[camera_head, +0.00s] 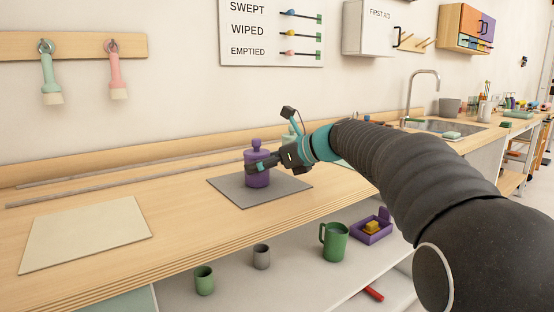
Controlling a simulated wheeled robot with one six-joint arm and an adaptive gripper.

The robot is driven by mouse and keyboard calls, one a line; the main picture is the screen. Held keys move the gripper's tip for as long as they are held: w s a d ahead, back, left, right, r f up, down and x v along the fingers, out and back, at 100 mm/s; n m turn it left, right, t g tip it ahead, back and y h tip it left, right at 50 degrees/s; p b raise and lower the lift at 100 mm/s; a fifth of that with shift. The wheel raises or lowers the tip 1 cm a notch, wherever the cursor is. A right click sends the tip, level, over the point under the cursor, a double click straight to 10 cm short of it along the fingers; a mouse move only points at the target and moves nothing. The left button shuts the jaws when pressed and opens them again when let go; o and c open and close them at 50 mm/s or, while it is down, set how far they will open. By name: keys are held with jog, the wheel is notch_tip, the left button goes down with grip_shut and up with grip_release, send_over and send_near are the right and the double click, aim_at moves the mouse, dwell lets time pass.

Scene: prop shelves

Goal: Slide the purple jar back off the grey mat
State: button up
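The purple jar (257,178) stands upright on the grey mat (287,192), near the mat's middle, with its knobbed lid on. My gripper (257,164) reaches in from the right at the jar's upper body. A dark finger crosses the front of the jar. Whether the fingers touch or clasp the jar is too small to tell. Part of the jar's right side and the mat's far right are hidden behind my gripper and arm.
A cream mat (85,232) lies empty at the left. Thin rails (130,176) run along the back of the counter. Green mugs (334,243) and a purple tray (372,234) sit on the shelf below.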

jog(key=shift+x, duration=0.95)
jog(key=c, duration=1.4)
jog(key=shift+r+p, duration=0.25)
jog(key=shift+p, duration=0.25)
jog(key=shift+w, duration=0.1)
jog(key=shift+w+a, duration=0.55)
jog(key=shift+w, duration=0.2)
jog(key=shift+w+a+p, duration=0.1)
jog(key=shift+w+a, duration=1.15)
jog(key=shift+w, duration=0.75)
jog(key=shift+w+a+p, duration=0.1)
jog(key=shift+w+a, duration=1.2)
jog(key=shift+w, duration=0.7)
jog(key=shift+w+a+p, duration=0.1)
jog(key=shift+w+a, duration=1.15)
jog(key=shift+w, duration=0.75)
jog(key=shift+f, duration=0.45)
